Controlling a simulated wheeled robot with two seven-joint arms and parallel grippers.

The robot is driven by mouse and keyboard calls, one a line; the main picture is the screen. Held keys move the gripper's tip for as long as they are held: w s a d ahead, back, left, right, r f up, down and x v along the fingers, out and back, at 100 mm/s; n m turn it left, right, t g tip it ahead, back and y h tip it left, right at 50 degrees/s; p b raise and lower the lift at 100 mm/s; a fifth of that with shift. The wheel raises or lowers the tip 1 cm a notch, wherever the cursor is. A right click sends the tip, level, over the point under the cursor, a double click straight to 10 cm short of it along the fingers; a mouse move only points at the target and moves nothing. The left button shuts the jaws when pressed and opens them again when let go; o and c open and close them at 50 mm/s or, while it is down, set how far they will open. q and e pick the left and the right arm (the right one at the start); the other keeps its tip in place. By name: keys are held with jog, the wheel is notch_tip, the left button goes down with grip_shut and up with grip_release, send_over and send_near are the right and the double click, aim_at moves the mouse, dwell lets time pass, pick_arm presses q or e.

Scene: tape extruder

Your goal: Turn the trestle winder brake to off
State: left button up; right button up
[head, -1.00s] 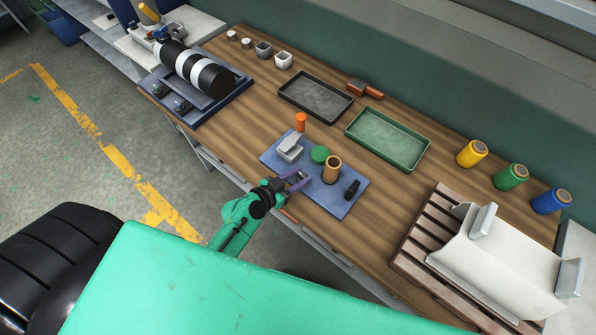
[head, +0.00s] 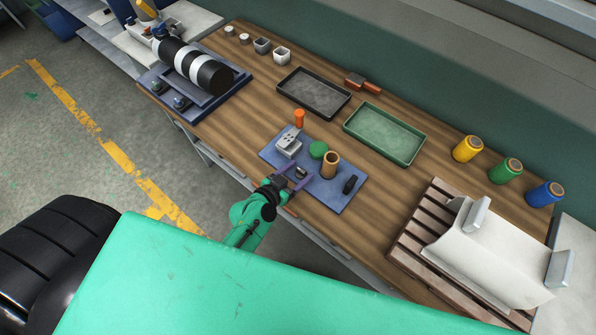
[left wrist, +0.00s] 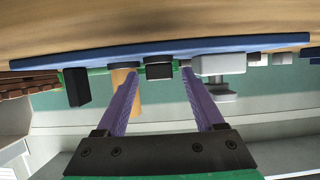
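A blue plate (head: 334,194) lies at the front edge of the wooden bench. On it stand a grey block (head: 288,146), a green cylinder (head: 318,149), a tan cylinder (head: 331,165), a black upright piece (head: 350,184) and a small dark knob (head: 301,172). I cannot tell for sure which is the winder brake. My left gripper (head: 297,176), with purple fingers, is open at the plate's front edge, around or just short of the dark knob. In the left wrist view the dark knob (left wrist: 160,71) shows between the parted fingers (left wrist: 158,80). My right gripper is out of view.
An orange peg (head: 299,118) stands behind the grey block. A black tray (head: 285,88) and a green tray (head: 352,128) lie farther back. A striped roller (head: 195,68) is at the left, a slatted rack (head: 412,244) at the right. Coloured spools (head: 506,171) stand at the back right.

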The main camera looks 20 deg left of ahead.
pick_arm(q)
jog(key=b+v, duration=0.1)
jog(key=v, duration=1.3)
jog(key=shift+s+r+b, duration=0.15)
jog(key=shift+s+b, duration=0.1)
jog(key=shift+b, duration=0.15)
jog(key=shift+a, duration=0.1)
jog(key=s+a+f+n+g+y, duration=0.1)
jog(key=s+a+f+g+y, duration=0.15)
jog(key=f, duration=0.95)
jog(key=s+a+f+g+y, duration=0.1)
jog(key=s+a+f+g, duration=0.25)
jog(key=f, duration=0.85)
jog(key=s+a+f+g, duration=0.1)
jog(key=s+f+g, duration=0.1)
jog(key=s+f, duration=0.4)
jog(key=s+a+f+n+g+y, duration=0.1)
jog(key=s+a+f+g, duration=0.1)
jog(key=s+f, duration=0.4)
jog(key=shift+s+a+f+g+b, duration=0.25)
jog(key=shift+g+b, duration=0.1)
jog(key=shift+g, duration=0.45)
